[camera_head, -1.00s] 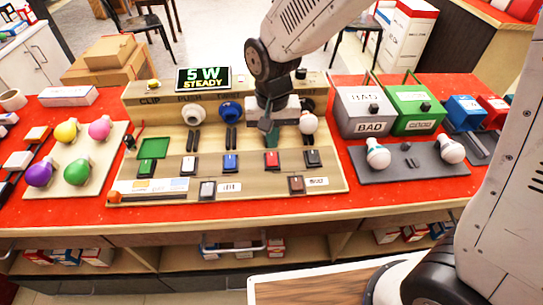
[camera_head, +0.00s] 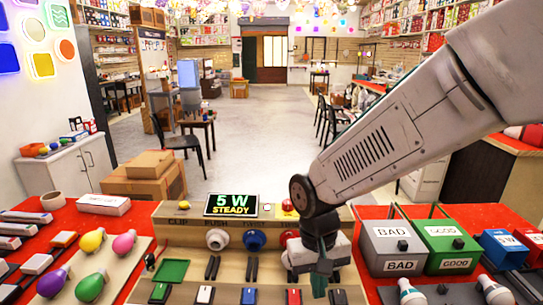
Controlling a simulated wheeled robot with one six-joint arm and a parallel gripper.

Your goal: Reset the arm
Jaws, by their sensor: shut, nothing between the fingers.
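My arm comes in from the upper right, and my gripper (camera_head: 318,272) points down over the right part of the tan test board (camera_head: 190,212). Its fingers look closed with nothing held between them. The fingers are in front of the board, and I cannot tell whether they touch it. A white socket (camera_head: 217,239), a blue socket (camera_head: 254,239) and part of a red socket (camera_head: 289,237) show to the left of the gripper. The gripper hides what lies behind it on the board's right side. The display (camera_head: 231,205) reads "5 W STEADY".
A grey BAD box (camera_head: 397,246) and a green GOOD box (camera_head: 452,243) stand right of the board. White bulbs (camera_head: 411,292) are in front of them. Coloured bulbs (camera_head: 92,240) sit on a tray at the left. Open floor (camera_head: 260,130) lies beyond the counter.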

